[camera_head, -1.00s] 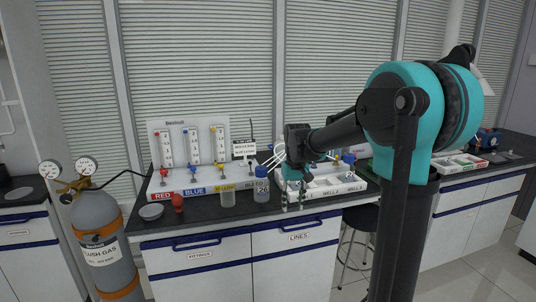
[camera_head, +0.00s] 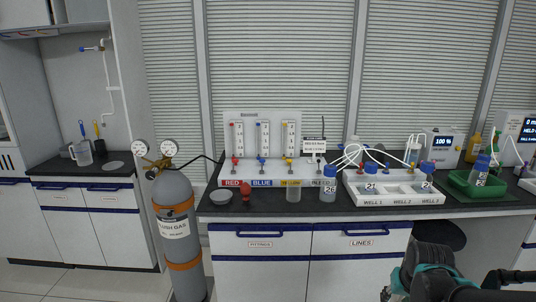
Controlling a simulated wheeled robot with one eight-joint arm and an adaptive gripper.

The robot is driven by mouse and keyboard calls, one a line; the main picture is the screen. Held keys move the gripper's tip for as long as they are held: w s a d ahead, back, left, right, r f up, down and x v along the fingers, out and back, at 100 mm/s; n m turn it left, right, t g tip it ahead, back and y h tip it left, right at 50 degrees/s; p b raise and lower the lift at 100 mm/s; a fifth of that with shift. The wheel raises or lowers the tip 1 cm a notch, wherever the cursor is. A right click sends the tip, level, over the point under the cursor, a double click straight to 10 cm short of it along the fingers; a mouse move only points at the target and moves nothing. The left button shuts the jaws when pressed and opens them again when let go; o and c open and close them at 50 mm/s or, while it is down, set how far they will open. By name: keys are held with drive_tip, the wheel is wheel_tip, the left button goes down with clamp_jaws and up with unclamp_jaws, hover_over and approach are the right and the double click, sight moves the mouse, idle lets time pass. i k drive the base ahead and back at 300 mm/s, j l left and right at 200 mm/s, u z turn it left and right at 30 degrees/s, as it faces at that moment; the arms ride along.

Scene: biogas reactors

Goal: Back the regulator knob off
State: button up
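The regulator (camera_head: 158,164) sits on top of the grey flush gas cylinder (camera_head: 178,215), left of the bench. It is brass-coloured with two round white gauges, the left gauge (camera_head: 140,147) and the right gauge (camera_head: 169,148). A small dark knob (camera_head: 150,174) shows at its lower front left; its setting is too small to read. A black hose leaves the regulator to the right. Part of my arm shows at the lower right, far from the cylinder. My gripper's fingers do not show.
The bench (camera_head: 262,218) right of the cylinder carries a flowmeter panel (camera_head: 249,118), a grey dish (camera_head: 220,196), a red bulb (camera_head: 246,194), bottles and a white well tray (camera_head: 400,199). Another counter (camera_head: 80,185) stands behind left. Floor is clear left of the cylinder.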

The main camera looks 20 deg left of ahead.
sight(150, 175)
drive_tip(key=j+u, duration=0.25)
drive_tip(key=l+u, duration=0.1)
drive_tip(key=u, duration=0.85)
drive_tip(key=l+u, duration=0.1)
drive_tip(key=u, duration=0.35)
drive_tip(key=k, duration=0.05)
